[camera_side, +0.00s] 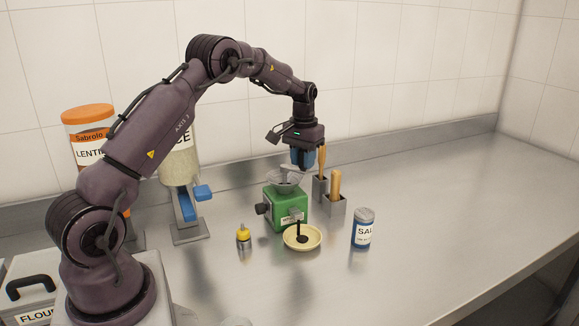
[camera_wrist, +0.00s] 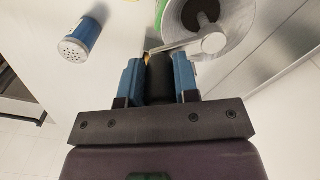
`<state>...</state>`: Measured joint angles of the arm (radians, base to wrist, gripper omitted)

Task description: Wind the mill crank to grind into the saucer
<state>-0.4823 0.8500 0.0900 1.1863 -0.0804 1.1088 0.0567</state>
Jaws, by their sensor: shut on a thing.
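The green mill (camera_side: 286,208) stands on the steel counter with a grey hopper (camera_side: 284,178) on top. In the wrist view the hopper (camera_wrist: 232,38) holds dark contents, and the pale crank arm (camera_wrist: 184,45) runs from its round hub. My gripper (camera_side: 303,164) is above the mill's right side, its blue fingers shut on the black crank knob (camera_wrist: 160,77). The cream saucer (camera_side: 315,244) sits at the mill's front. A dark patch lies in the saucer, with a dark vertical streak above it.
A salt shaker (camera_side: 363,230) stands right of the saucer, and a small yellow-topped bottle (camera_side: 243,238) stands left. Dispensers (camera_side: 184,170) stand at left. The counter at right is clear.

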